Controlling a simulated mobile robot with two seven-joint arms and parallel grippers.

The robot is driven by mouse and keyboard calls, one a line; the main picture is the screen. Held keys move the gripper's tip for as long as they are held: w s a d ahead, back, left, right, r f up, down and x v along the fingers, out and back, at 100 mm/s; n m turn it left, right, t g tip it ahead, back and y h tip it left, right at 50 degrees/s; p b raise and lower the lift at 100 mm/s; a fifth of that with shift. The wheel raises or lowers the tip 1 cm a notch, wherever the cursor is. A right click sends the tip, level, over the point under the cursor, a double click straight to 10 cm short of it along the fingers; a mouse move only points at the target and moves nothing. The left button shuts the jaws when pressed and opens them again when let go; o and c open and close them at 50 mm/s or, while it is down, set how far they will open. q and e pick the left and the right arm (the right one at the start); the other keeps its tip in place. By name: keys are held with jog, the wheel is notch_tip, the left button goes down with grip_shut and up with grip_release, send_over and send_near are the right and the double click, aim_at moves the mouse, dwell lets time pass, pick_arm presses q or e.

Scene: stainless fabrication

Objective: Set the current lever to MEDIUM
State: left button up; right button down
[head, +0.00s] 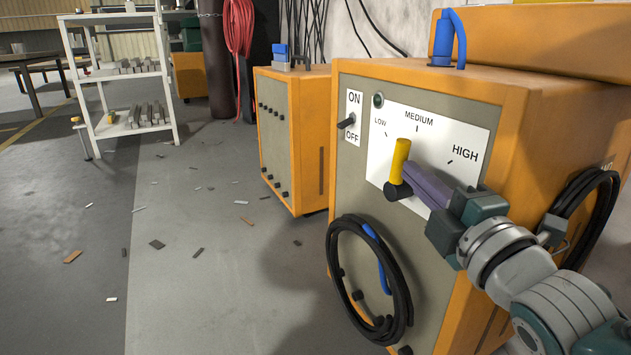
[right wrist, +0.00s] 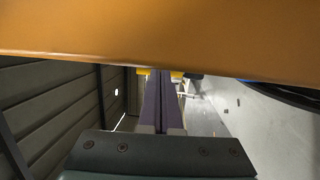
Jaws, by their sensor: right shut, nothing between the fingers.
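The current lever (head: 401,158) is a yellow handle with a dark round end, on the white dial plate (head: 470,128) of the front orange machine. The plate reads LOW, MEDIUM and HIGH. The handle points up, its top between the LOW and MEDIUM marks; I cannot tell its exact setting. My right gripper (head: 408,178) is shut and empty, its purple fingers reaching in from the right to the lever's right side. They look close to or touching it; contact is unclear. In the right wrist view the shut fingers (right wrist: 160,82) end by a yellow part (right wrist: 177,74). My left gripper is not in view.
An ON/OFF switch (head: 347,122) sits left of the dial. A coiled black cable (head: 340,262) hangs below it. A second orange machine (head: 303,135) stands behind left. The floor at left is open, with small scraps. An orange surface (right wrist: 160,30) crosses the top of the wrist view.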

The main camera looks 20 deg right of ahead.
jog(key=shift+w, duration=0.25)
